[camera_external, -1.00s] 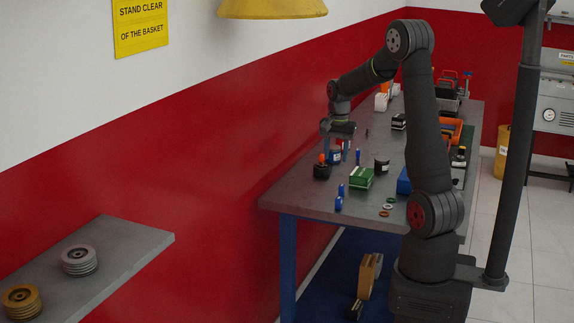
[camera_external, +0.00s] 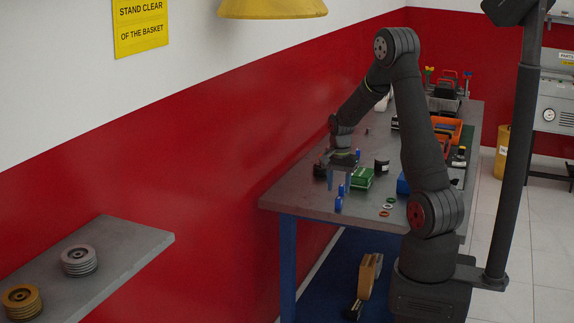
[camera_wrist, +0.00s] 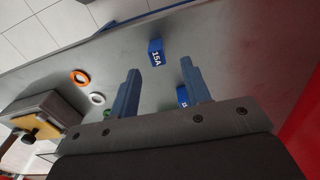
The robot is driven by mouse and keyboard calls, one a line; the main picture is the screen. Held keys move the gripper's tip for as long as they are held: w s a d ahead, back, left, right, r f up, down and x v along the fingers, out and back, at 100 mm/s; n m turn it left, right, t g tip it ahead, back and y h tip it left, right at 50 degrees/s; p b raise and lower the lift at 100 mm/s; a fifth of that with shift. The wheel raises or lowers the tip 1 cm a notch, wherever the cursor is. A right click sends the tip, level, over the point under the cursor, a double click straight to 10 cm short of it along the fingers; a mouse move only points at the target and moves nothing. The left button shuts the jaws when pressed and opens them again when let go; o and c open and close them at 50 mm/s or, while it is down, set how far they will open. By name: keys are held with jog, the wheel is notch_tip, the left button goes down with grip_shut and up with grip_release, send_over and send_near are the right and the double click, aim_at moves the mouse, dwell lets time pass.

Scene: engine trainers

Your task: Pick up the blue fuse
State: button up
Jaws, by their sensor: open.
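Several blue fuses are in view. One blue fuse marked 15A (camera_wrist: 156,52) lies on the bench just beyond my fingertips in the wrist view, roughly in line with the gap between them. A second blue fuse (camera_wrist: 183,95) is partly hidden by the right finger. In the external view, one blue fuse (camera_external: 338,204) is near the bench's front edge, another (camera_external: 341,190) is just behind it, and a third (camera_external: 357,154) is farther back. My gripper (camera_wrist: 160,67) is open and empty, pointing down above the bench near the front fuses; it also shows in the external view (camera_external: 339,185).
The green-and-white block (camera_external: 362,178) stands right of my gripper, with a black part (camera_external: 382,166) behind it. An orange ring (camera_wrist: 80,77) and a white ring (camera_wrist: 97,99) lie left in the wrist view. The bench's front-left corner (camera_external: 285,198) is bare.

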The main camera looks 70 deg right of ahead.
aim_at(339, 197)
notch_tip(339, 197, down, 5)
jog(key=shift+s+d+f, duration=0.1)
jog(key=shift+s, duration=0.05)
jog(key=shift+c, duration=0.2)
grip_shut()
